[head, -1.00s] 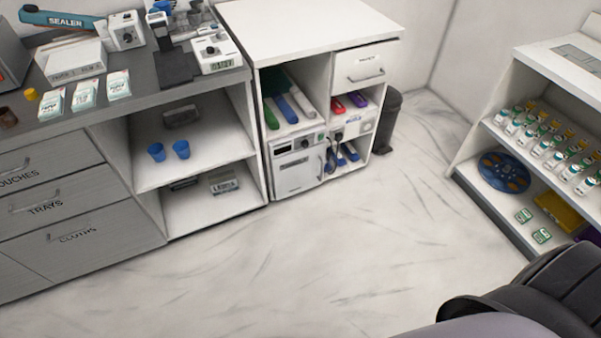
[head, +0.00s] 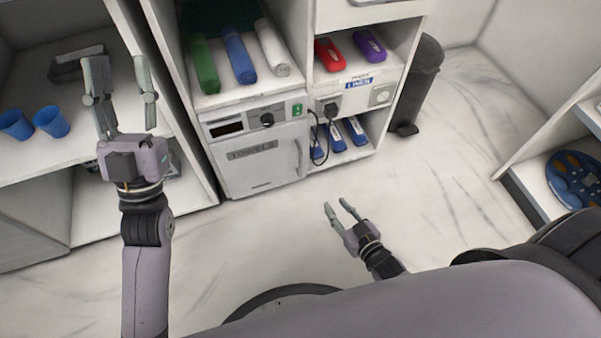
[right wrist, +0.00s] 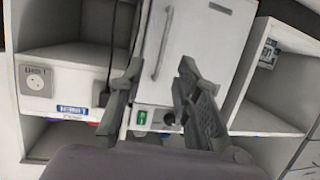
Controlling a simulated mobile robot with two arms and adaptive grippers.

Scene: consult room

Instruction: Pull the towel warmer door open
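The towel warmer (head: 255,150) is a white box labelled TOWELS in the lower bay of the white cabinet. Its door is shut, with a vertical handle (head: 299,158) on the right side. A control panel with a display, knob and green switch is above the door. My right gripper (head: 342,207) is open and empty, in front of and below the handle, apart from it. In the right wrist view the door (right wrist: 205,50) and handle (right wrist: 162,43) show upside down beyond the open fingers. My left gripper (head: 118,78) is open and empty before the left shelves.
A black cord (head: 318,140) hangs from a plug just right of the handle. Rolled towels (head: 238,55) lie on the shelf above the warmer. Blue cups (head: 51,121) stand at the left. A dark bin (head: 418,80) is right of the cabinet. Floor (head: 440,190) before it is clear.

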